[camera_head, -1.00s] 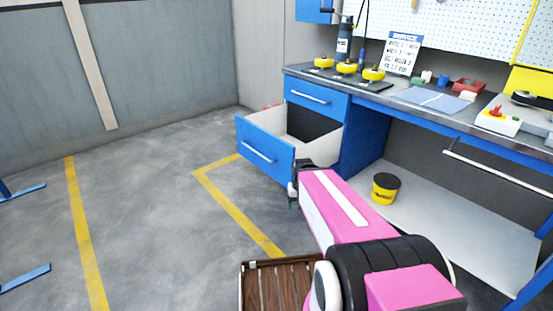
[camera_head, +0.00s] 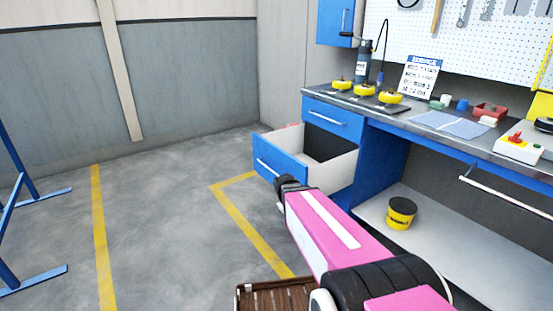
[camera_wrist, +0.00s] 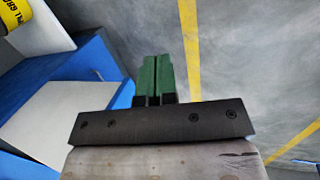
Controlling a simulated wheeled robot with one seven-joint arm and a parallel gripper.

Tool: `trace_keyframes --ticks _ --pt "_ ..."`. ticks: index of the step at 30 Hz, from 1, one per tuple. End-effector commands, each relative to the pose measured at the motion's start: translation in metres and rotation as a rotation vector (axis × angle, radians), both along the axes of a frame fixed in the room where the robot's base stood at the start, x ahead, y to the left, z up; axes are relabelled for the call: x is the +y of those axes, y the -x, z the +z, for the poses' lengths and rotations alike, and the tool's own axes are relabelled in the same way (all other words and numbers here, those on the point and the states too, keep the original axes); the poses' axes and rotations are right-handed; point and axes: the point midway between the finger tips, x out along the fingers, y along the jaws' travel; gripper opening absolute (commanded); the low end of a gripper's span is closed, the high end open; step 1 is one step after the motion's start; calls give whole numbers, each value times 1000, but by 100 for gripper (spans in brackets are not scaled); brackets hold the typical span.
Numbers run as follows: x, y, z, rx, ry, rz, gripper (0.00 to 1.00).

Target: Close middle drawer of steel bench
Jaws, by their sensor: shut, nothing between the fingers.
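The steel bench (camera_head: 451,147) has a blue drawer stack at its left end. Its middle drawer (camera_head: 266,151) stands pulled out, with a blue front, a pale handle and light inner walls. The drawer above it (camera_head: 333,117) is shut. My gripper, at the end of the pink arm, overlaps the lower right of the open drawer's front in the head view; its fingertips are hidden there. In the wrist view its green fingers (camera_wrist: 155,78) are together with nothing between them. Blue and white bench surfaces lie left of them. I cannot tell whether the fingers touch the drawer.
A black and yellow bucket (camera_head: 401,212) stands on the bench's low shelf (camera_head: 440,240). Yellow-topped items, a sign and a red bin sit on the bench top. A slatted brown thing (camera_head: 276,297) is at the bottom.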

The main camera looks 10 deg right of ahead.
Motion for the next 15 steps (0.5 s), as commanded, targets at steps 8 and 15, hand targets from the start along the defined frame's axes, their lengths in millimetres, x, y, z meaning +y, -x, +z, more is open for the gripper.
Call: trace_keyframes --ticks 8,15 --pt "20 -112 19 179 483 565 0" --pt "76 -204 67 436 953 945 0"
